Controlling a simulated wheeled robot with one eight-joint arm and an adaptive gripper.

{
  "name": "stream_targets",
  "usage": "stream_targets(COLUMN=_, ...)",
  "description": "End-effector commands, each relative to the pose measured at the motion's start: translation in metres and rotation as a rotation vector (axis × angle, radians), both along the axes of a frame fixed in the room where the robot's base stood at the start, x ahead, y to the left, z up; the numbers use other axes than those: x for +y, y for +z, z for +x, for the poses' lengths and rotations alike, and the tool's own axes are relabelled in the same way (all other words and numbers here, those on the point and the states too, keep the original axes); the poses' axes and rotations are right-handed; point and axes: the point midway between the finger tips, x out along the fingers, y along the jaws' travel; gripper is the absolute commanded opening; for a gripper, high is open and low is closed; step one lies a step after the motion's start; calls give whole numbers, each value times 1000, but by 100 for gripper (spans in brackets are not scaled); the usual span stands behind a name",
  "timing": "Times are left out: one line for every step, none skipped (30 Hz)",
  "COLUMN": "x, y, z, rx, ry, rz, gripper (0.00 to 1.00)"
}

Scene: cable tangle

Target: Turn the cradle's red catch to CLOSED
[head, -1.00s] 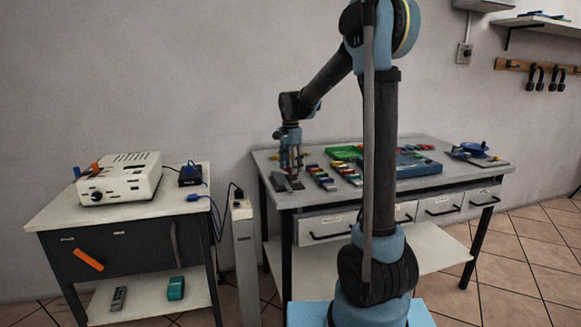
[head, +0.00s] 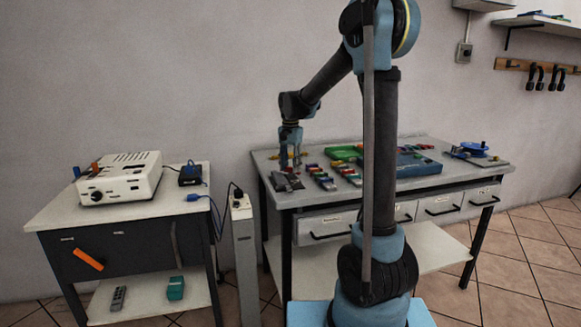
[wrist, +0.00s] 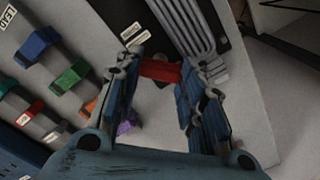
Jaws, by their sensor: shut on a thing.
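The red catch (wrist: 160,71) shows in the wrist view as a short red bar between my fingertips. My gripper (head: 291,167) is over the left end of the workbench in the head view. In the wrist view my gripper (wrist: 162,75) is shut on the red catch, with one finger at each end of the bar. The cradle (wrist: 190,28), a dark plate with grey ribs, lies just beyond the catch. In the head view the cradle (head: 287,183) is a small dark shape below my gripper. Two small labels stand near the catch, too small to read.
Several coloured clips (wrist: 70,77) stand in rows left of the cradle. A blue tray (head: 418,167) and a green tray (head: 345,153) are farther right on the workbench (head: 410,187). A side table (head: 130,210) holds a white box (head: 122,178). Bare benchtop lies right of the cradle.

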Motion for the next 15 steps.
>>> stream_targets(x=1, y=0, z=1, rx=-2, ry=44, rz=1, gripper=13)
stream_targets(x=1, y=0, z=1, rx=-2, ry=73, rz=1, gripper=13)
stream_targets(x=1, y=0, z=1, rx=-2, ry=111, rz=1, gripper=13)
stream_targets(x=1, y=0, z=1, rx=-2, ry=140, rz=1, gripper=13)
stream_targets(x=1, y=0, z=1, rx=-2, ry=169, rz=1, gripper=13)
stream_targets(x=1, y=0, z=1, rx=-2, ry=206, rz=1, gripper=13)
stream_targets(x=1, y=0, z=1, rx=-2, ry=235, rz=1, gripper=13)
stream_targets(x=1, y=0, z=1, rx=-2, ry=264, rz=2, gripper=13)
stream_targets(x=1, y=0, z=1, rx=-2, ry=301, rz=2, gripper=13)
stream_targets(x=1, y=0, z=1, rx=-2, ry=330, rz=2, gripper=13)
stream_targets(x=1, y=0, z=1, rx=-2, ry=358, rz=2, gripper=13)
stream_targets(x=1, y=0, z=1, rx=-2, ry=395, rz=2, gripper=13)
stream_targets(x=1, y=0, z=1, rx=-2, ry=423, rz=2, gripper=13)
stream_targets(x=1, y=0, z=1, rx=-2, ry=451, rz=2, gripper=13)
stream_targets(x=1, y=0, z=1, rx=-2, ry=485, rz=2, gripper=13)
